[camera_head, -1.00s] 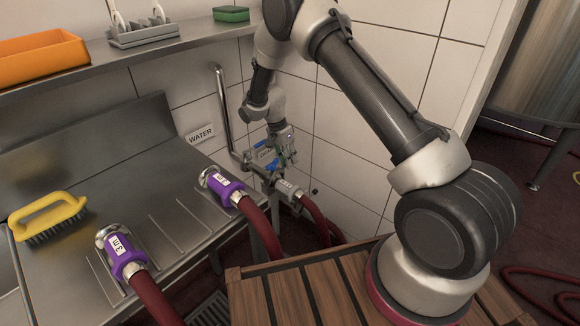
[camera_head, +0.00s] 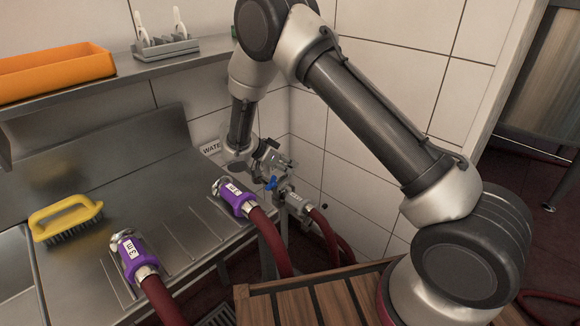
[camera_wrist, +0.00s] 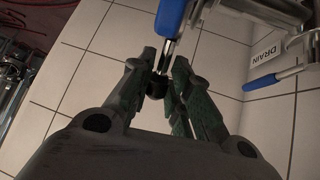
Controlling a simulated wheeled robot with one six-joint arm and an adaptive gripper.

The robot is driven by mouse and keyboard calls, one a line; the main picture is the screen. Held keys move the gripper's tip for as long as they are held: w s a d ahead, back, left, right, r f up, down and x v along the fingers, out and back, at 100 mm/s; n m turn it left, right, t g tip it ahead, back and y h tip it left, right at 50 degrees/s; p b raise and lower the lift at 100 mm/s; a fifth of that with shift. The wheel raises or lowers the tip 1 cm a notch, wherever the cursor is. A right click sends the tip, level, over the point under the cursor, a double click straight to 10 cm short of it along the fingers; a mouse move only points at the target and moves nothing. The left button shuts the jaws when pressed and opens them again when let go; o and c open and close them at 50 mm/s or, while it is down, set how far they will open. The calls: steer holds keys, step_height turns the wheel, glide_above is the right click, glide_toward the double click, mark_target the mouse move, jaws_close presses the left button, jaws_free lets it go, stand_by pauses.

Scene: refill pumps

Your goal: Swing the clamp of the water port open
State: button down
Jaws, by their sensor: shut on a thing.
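My gripper (camera_wrist: 164,82) has its two dark fingers closed around a small dark knob (camera_wrist: 157,87) on a thin metal stem, which looks like the clamp's handle. The knob sits just below a blue lever (camera_wrist: 172,18) of the pipework. In the head view my gripper (camera_head: 272,158) is at the pipes in the wall corner, above a blue lever (camera_head: 271,184). The WATER sign (camera_head: 211,148) is partly hidden by my arm. The water port and the rest of the clamp are too small and covered to make out; whether the clamp is open cannot be told.
A DRAIN label (camera_wrist: 266,52) and another blue lever (camera_wrist: 272,79) are right of my fingers. A labelled hose end (camera_head: 293,199) is below the pipes. Two purple-collared hoses (camera_head: 236,197) (camera_head: 134,258) and a yellow brush (camera_head: 64,219) lie on the steel counter (camera_head: 185,215).

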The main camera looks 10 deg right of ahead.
steer(key=shift+a, duration=0.1)
stand_by(0.4)
steer(key=c, duration=1.3)
jaws_free()
steer(key=v, duration=1.2)
steer(key=shift+s, duration=0.15)
